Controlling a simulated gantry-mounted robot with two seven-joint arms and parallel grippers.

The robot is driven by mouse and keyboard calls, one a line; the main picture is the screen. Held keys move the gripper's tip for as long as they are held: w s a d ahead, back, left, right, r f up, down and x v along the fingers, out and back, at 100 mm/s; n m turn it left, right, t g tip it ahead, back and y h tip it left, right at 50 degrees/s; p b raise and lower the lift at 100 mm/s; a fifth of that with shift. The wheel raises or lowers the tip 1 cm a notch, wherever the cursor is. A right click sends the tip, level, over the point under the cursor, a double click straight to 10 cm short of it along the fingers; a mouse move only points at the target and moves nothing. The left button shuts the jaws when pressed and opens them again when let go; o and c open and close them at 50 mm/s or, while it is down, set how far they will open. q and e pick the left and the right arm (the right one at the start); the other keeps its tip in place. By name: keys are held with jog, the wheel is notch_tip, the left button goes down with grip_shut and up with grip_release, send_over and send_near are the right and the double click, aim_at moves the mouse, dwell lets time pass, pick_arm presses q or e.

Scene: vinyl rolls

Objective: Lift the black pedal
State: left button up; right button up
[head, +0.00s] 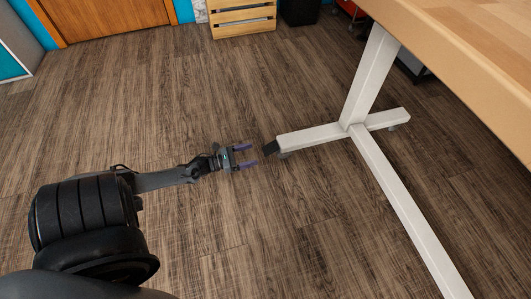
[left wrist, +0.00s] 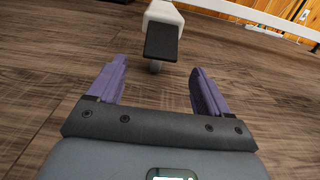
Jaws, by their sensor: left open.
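The black pedal (head: 270,147) is a small flat dark piece at the end of the white table foot, near the floor. It also shows in the left wrist view (left wrist: 161,42), straight ahead and tilted down toward me. My left gripper (head: 249,155) is open, with its two purple fingers pointing at the pedal. In the left wrist view the fingers (left wrist: 157,82) stand apart on either side of the pedal's line, with nothing between them. The pedal lies a short gap beyond the fingertips. My right gripper is not in view.
The white table foot (head: 312,136) joins a sloping white leg (head: 371,73) and a long white floor bar (head: 405,215). The wooden tabletop (head: 470,50) overhangs at the upper right. A wooden crate (head: 244,20) stands at the back. The floor around my left gripper is clear.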

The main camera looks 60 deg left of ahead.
aim_at(264, 151)
pick_arm(q)
jog(key=b+x, duration=0.2)
jog(key=x, duration=0.5)
jog(key=shift+w+b, duration=0.2)
jog(key=shift+b, duration=0.15)
jog(key=shift+d, duration=0.1)
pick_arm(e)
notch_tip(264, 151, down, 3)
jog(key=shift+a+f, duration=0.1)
